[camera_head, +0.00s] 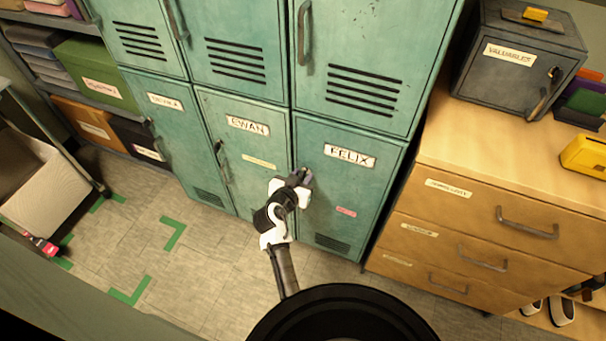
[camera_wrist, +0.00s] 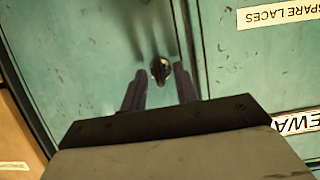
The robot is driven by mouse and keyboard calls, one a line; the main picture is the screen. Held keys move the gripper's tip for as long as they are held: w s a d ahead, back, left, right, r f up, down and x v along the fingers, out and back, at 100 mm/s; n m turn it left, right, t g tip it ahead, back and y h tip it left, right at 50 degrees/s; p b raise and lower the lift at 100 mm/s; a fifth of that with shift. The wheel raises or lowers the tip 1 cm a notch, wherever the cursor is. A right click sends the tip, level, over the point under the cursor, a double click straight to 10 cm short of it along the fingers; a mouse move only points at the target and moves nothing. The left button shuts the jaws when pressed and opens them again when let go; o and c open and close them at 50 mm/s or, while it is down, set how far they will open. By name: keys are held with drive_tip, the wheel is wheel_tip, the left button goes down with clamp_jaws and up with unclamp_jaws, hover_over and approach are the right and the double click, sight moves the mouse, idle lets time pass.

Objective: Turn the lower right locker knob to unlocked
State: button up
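The lower right locker (camera_head: 370,190) is a teal door with a FELIX label, standing shut in the head view. Its small dark, rounded knob (camera_wrist: 160,69) shows in the wrist view, near the door's edge on the EWAN side. My gripper (camera_head: 304,176) is at the left edge of this door in the head view and covers the knob there. In the wrist view my gripper (camera_wrist: 160,88) is open, with a finger on each side below the knob and gaps visible. I cannot tell whether either finger touches it. The knob's lock marking is not readable.
The EWAN locker (camera_head: 240,165) with a vertical handle is just left. A wooden drawer cabinet (camera_head: 480,215) with protruding handles stands close on the right, a grey safe (camera_head: 515,60) on top. Open floor with green tape corners (camera_head: 172,235) lies at left.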

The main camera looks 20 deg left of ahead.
clamp_jaws()
idle(0.4)
drive_tip(key=shift+a+n+h+b, duration=0.15)
drive_tip(key=shift+n+h+b, duration=0.65)
drive_tip(key=shift+n, duration=0.2)
drive_tip(key=n+t+h+b, duration=0.1)
drive_tip(key=n, duration=0.2)
drive_tip(key=n+t+h+b, duration=0.1)
drive_tip(key=n+h+b, duration=0.1)
drive_tip(key=n, duration=0.2)
drive_tip(key=f+n+h+b, duration=0.1)
drive_tip(key=n+h, duration=0.1)
drive_tip(key=n, duration=0.2)
drive_tip(key=shift+a+t+b, duration=0.3)
drive_tip(key=shift+a+t, duration=0.1)
drive_tip(key=shift+w+n, duration=0.1)
drive_tip(key=shift+n, duration=0.2)
